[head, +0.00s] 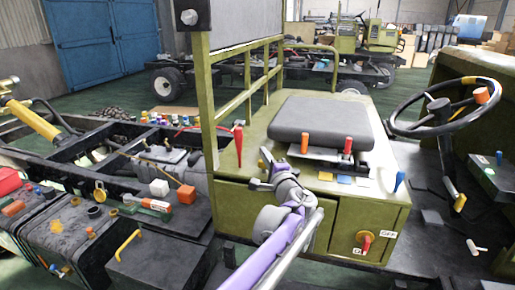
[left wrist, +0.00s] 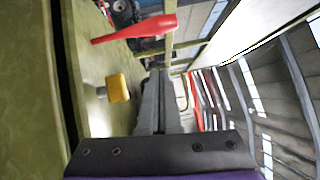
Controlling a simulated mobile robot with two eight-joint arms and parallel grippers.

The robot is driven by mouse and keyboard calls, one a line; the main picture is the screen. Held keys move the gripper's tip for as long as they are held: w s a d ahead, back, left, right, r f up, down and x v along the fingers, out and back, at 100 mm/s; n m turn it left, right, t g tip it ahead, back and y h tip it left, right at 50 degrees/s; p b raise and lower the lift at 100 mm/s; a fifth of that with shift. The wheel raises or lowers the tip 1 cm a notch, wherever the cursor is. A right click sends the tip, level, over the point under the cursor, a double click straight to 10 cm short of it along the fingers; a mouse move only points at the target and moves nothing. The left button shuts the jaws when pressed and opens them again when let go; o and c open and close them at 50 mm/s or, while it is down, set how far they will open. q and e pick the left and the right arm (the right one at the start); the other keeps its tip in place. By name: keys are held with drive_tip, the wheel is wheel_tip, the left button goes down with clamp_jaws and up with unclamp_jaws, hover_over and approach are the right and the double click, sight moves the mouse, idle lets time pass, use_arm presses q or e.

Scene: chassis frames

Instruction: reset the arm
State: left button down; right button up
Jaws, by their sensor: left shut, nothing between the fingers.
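My left gripper (head: 264,176) is at the end of my purple arm, in front of the olive seat box (head: 235,195) in the head view. Its two grey fingers (left wrist: 158,105) lie together in the left wrist view, with nothing between them. A red lever (head: 238,146) stands upright just behind and left of the gripper; it also shows at the top of the left wrist view (left wrist: 135,29). A yellow knob (left wrist: 117,88) is beside the fingers in the left wrist view. My right gripper is in neither view.
A black seat (head: 322,118) tops the box, with orange and red levers in front. A steering wheel (head: 446,106) is on the right. An olive frame (head: 207,100) rises behind the gripper. Loose parts and black tanks (head: 65,230) fill the left. A red switch (head: 366,241) is on the box front.

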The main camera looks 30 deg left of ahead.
use_arm(q)
drive_tip(key=s+d+f+n+g+h+p, duration=0.1)
drive_tip(key=s+f+n+g+h, duration=0.15)
drive_tip(key=s+f, duration=0.5)
drive_tip(key=s+d+f+n+g+h+p, duration=0.1)
drive_tip(key=s+d+f+n+g+h, duration=0.2)
drive_tip(key=s, duration=0.8)
drive_tip(key=s+d+f+n+g+h+p, duration=0.1)
drive_tip(key=s+d+f+n+h, duration=0.3)
drive_tip(key=s+d+f+h, duration=0.5)
drive_tip(key=s+d+f+p, duration=0.1)
drive_tip(key=s+d+f, duration=0.2)
drive_tip(key=s, duration=0.4)
drive_tip(key=shift+s+d+f+p, duration=0.15)
drive_tip(key=shift+f+p, duration=0.25)
drive_tip(key=shift+f, duration=0.05)
drive_tip(key=shift+d+g, duration=0.1)
drive_tip(key=shift+g, duration=0.15)
